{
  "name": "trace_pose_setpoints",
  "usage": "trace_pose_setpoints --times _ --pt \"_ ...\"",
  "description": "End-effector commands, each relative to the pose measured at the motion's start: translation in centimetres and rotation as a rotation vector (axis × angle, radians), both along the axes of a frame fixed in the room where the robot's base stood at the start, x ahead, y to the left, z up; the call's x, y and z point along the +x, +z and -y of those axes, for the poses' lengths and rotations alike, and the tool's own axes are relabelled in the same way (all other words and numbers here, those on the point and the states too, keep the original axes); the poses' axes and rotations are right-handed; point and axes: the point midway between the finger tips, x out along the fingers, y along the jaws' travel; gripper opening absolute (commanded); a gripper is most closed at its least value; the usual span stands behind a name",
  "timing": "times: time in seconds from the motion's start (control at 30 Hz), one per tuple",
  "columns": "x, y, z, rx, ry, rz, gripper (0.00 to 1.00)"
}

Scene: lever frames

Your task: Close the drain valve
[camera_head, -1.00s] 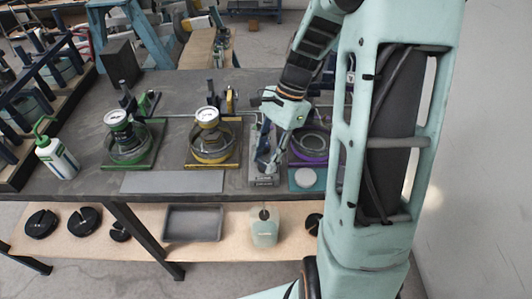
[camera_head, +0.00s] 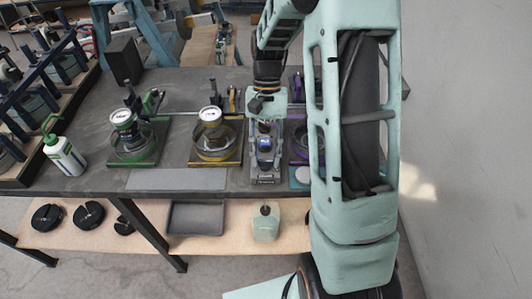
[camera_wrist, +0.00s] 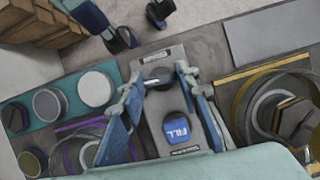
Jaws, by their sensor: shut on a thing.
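A narrow grey valve panel (camera_head: 266,178) stands near the front edge of the dark bench in the head view. In the wrist view it carries a blue knob (camera_wrist: 180,131) marked FILL and a dark round knob (camera_wrist: 158,77) farther up, below a small label too small to read. The blue knob lies between the finger bases, apart from the fingertips.
A yellow-based gauge pot (camera_head: 214,140) stands left of the panel, with a green-based one (camera_head: 130,140) beyond. A purple-based fixture (camera_head: 299,148) is close on the right, partly behind my arm. A bare grey plate (camera_head: 177,179) lies at the front.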

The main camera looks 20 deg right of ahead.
Motion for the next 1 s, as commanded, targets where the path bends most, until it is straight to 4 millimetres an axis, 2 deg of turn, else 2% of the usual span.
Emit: trace_pose_setpoints --times 0.3,0.73,0.77,0.9,1.0 --pt "0.12 0.08 -0.05 0.000 0.076 0.003 0.06" --pt "0.12 0.07 -0.05 0.001 0.085 0.003 0.06" --pt "0.11 0.07 -0.05 0.001 0.085 0.003 0.33" --pt "0.09 0.05 -0.06 0.001 0.084 0.002 0.48" --pt "0.07 0.03 -0.05 0.000 0.083 0.002 0.48"
